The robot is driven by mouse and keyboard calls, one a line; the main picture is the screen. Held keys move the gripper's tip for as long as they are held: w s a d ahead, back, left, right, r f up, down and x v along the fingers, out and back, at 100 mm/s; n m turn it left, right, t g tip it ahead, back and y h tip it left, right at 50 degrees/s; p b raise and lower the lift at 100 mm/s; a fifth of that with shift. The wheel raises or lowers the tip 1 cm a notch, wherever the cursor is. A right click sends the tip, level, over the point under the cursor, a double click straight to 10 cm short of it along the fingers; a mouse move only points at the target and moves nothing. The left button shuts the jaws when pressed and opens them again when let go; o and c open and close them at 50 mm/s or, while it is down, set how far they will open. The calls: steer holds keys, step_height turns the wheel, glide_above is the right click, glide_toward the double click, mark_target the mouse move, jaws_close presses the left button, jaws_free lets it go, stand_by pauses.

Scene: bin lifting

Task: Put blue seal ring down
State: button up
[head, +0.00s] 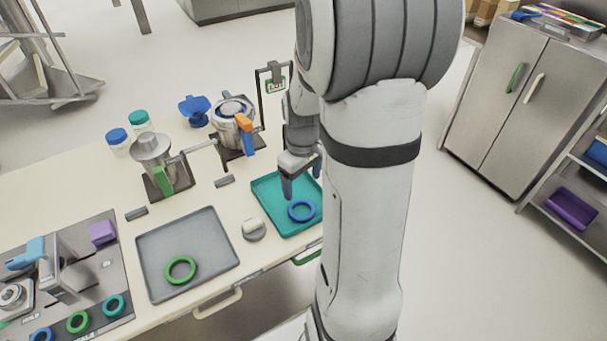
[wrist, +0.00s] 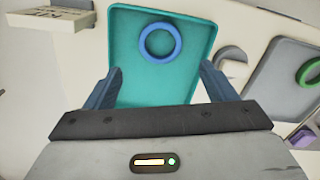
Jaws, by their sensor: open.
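The blue seal ring (head: 301,210) lies flat on the teal tray (head: 268,190), towards its front in the head view. In the wrist view the ring (wrist: 160,58) lies on the upper half of the teal tray (wrist: 122,45), apart from both fingers. My gripper (head: 303,180) is over the tray, open and empty. In the wrist view its two fingers (wrist: 158,85) are spread wide, with bare tray between them. My arm hides the tray's right side in the head view.
A grey tray (head: 208,235) with a green ring (head: 180,270) lies to the left. A small round grey object (head: 254,230) sits between the trays. Metal vessels (head: 232,122) stand behind. A fixture board (head: 110,265) with several rings is at far left.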

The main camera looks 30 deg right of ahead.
steer(key=s+a+r+m+t, duration=0.3)
steer(key=s+a+r, duration=0.8)
steer(key=a+r, duration=0.1)
steer(key=shift+s+r, duration=0.25)
steer(key=shift+r, duration=0.1)
steer(key=shift+c, duration=0.4)
